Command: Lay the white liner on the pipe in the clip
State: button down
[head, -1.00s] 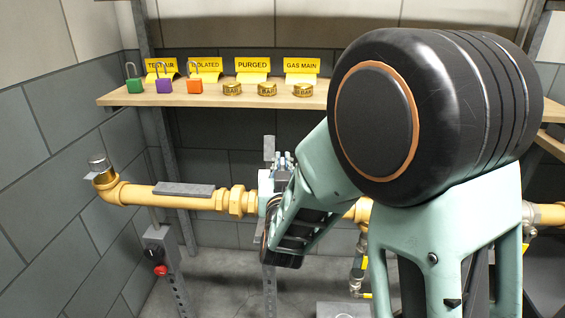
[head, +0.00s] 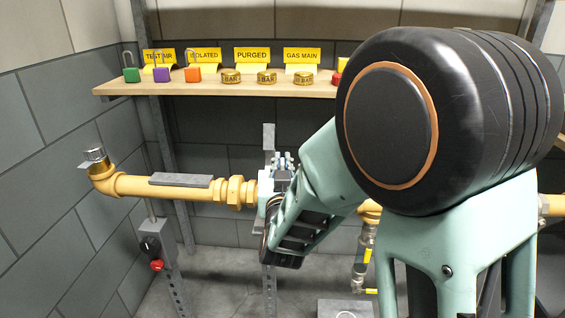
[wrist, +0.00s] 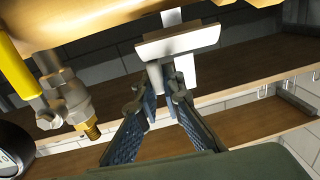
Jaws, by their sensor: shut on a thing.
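In the head view a yellow pipe (head: 140,187) runs along the wall. A pale blue-white piece (head: 262,186), with pale upright pegs (head: 283,160) beside it, is at the pipe just right of a hex union; I cannot tell clip from liner there. My gripper (wrist: 165,88) reaches this spot, its fingertips hidden by my arm in the head view. In the wrist view its fingers are shut on a white T-shaped piece, apparently the white liner (wrist: 178,43), close below the yellow pipe (wrist: 120,18). The contact between liner and clip is not clear.
A wooden shelf (head: 210,89) above holds padlocks, brass tags and yellow signs. A post with a red button (head: 157,265) stands below.

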jog(key=shift+f+b, duration=1.6)
jog(key=shift+b, duration=0.15)
jog(key=c, duration=2)
grip_release()
jog(key=shift+c, duration=0.2)
jog(key=shift+o, duration=0.3)
jog(key=shift+s, duration=0.1)
jog(key=s, duration=0.7)
jog(key=shift+s+d, duration=0.2)
